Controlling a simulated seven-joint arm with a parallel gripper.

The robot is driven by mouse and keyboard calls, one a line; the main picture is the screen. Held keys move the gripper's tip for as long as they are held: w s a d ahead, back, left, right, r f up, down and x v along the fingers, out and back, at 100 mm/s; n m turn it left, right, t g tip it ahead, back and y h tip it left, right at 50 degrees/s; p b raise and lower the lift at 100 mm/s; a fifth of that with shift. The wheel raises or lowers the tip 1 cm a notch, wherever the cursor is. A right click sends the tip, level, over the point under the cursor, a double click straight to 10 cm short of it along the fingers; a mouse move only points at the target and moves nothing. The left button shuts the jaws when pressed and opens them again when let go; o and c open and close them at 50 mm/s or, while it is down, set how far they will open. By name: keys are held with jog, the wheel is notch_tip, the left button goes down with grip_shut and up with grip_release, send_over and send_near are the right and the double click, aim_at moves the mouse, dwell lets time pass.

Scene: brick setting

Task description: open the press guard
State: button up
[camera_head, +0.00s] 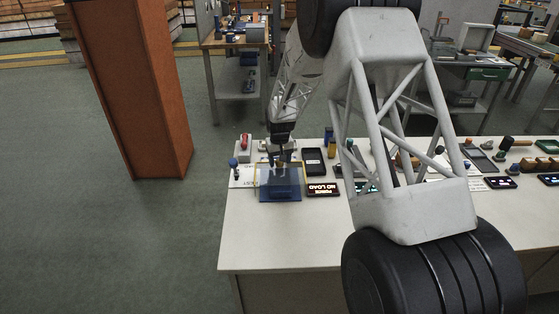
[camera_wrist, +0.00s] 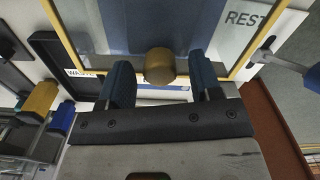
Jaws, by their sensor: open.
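The press guard (camera_head: 280,184) is a see-through blue panel with a yellow frame, near the far left corner of the white bench in the head view. In the wrist view its yellow frame (camera_wrist: 67,32) and blue panel fill the upper middle. A round brass-coloured knob (camera_wrist: 160,66) shows at the guard's edge. My gripper (camera_head: 281,157) is at the guard's far side in the head view. In the wrist view its two blue fingers stand open, one on each side of the knob, with a visible gap on both sides. Whether the guard is fully shut is unclear.
A lit display reading NO LOAD (camera_head: 323,190) and a black tray (camera_head: 314,162) lie right of the guard. A red-topped device (camera_head: 245,142) stands behind it. A REST label (camera_wrist: 247,19) lies beside the frame. The bench front is clear. An orange pillar (camera_head: 135,95) stands left.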

jog(key=shift+r, duration=3.85)
jog(key=shift+r, duration=0.1)
